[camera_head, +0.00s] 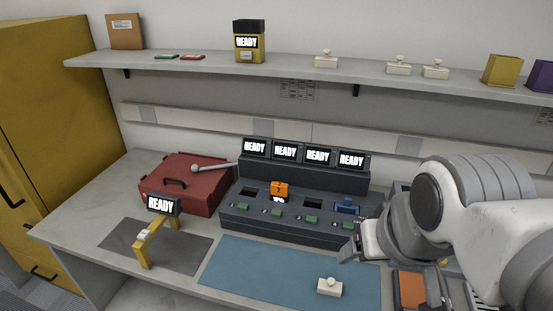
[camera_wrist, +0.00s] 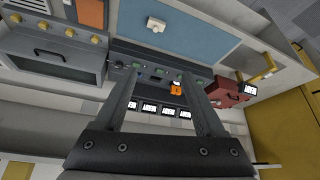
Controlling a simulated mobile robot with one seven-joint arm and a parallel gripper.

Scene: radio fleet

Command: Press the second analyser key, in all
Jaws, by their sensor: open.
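The dark analyser console (camera_head: 232,219) stands at the back of the bench, with a row of screens reading READY. Green keys line its front ledge. The second green key from the left (camera_head: 276,212) sits in front of an orange unit (camera_head: 280,189) standing in a bay. A blue unit (camera_head: 346,207) sits in the rightmost bay. My gripper (camera_head: 358,248) is in front of the console's right end, apart from the keys. In the wrist view my gripper (camera_wrist: 163,76) is open and empty, with the orange unit (camera_wrist: 176,91) beyond, between its fingers.
A red case (camera_head: 180,180) stands left of the console. A yellow stand with a READY display (camera_head: 161,205) is on a grey mat. A blue mat (camera_head: 250,270) in front holds a cream block with a knob (camera_head: 329,287). A shelf (camera_head: 290,70) runs above.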

